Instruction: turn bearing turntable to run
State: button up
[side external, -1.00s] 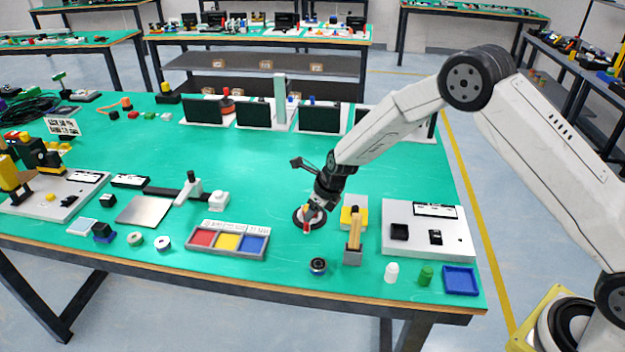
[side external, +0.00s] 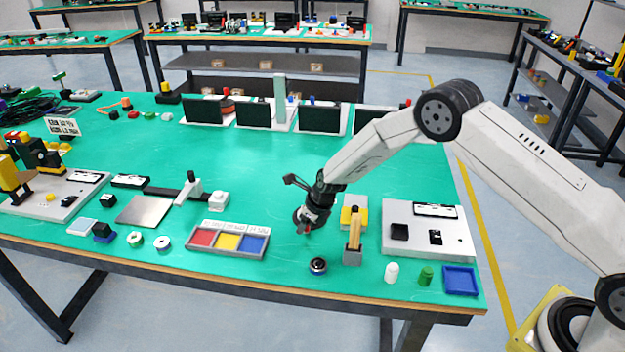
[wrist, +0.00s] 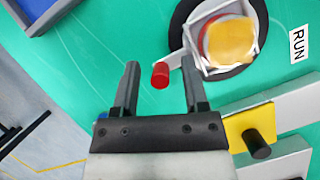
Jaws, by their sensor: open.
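The bearing turntable shows in the wrist view as a black disc (wrist: 258,68) with a pale housing and a yellow and red top (wrist: 230,40). A short pale arm sticks out from it and ends in a red knob (wrist: 160,75). The RUN label (wrist: 298,45) lies right of the disc. My gripper (wrist: 160,66) is open, its two fingers on either side of the red knob, with gaps to both. In the side view my gripper (side external: 305,229) is low over the green table and hides most of the turntable.
A dark round part (side external: 318,266) sits in front. A three-colour tray (side external: 217,252) lies at left.

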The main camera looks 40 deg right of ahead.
grip_shut()
dwell(1.4)
